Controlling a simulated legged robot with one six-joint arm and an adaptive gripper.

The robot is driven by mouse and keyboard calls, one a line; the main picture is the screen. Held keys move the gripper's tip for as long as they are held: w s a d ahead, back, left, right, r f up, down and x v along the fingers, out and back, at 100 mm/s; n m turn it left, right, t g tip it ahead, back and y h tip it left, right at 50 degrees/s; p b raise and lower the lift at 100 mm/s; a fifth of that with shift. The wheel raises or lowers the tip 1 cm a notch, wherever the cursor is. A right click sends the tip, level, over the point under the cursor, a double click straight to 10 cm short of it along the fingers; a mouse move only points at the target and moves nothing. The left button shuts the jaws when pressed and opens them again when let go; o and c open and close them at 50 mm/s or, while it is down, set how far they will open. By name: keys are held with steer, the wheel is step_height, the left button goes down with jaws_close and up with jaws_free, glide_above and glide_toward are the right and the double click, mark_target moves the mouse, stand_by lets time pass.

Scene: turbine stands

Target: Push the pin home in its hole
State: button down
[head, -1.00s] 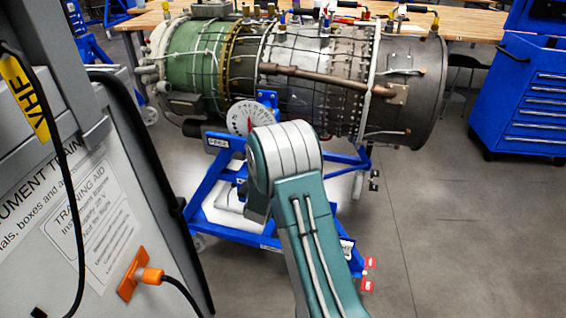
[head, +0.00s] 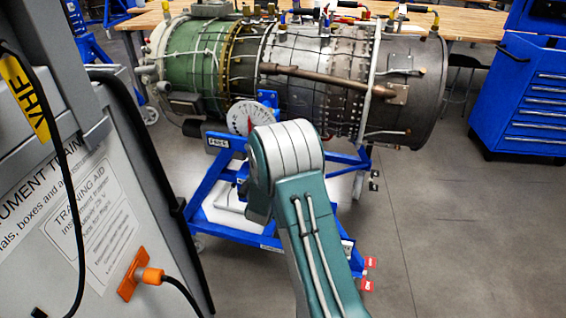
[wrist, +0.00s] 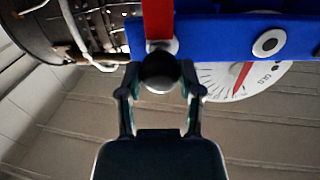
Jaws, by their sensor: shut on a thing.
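The pin shows in the wrist view as a dark round knob (wrist: 160,72) at the top centre. My gripper (wrist: 160,90) is shut on this knob, one finger on each side. Behind the knob is a blue bar (wrist: 222,36) with a pale metal collar around the place where the pin meets it. The pin's shank and the hole are hidden behind the knob, so I cannot tell how deep the pin sits. A red strip (wrist: 158,18) hangs across the bar at the knob. In the head view my own arm hides the gripper and the pin.
A white dial (head: 243,118) with a red pointer sits by the blue stand (head: 205,190), which carries a turbine engine (head: 300,75). A grey training cabinet (head: 90,200) with an orange plug stands close on the left. A blue tool chest (head: 520,95) stands at right; floor between is clear.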

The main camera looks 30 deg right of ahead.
steer(key=shift+s+a, duration=0.4)
steer(key=shift+s, duration=0.05)
steer(key=v, duration=0.7)
stand_by(1.1)
steer(key=shift+a+r, duration=0.1)
steer(key=shift+a, duration=0.1)
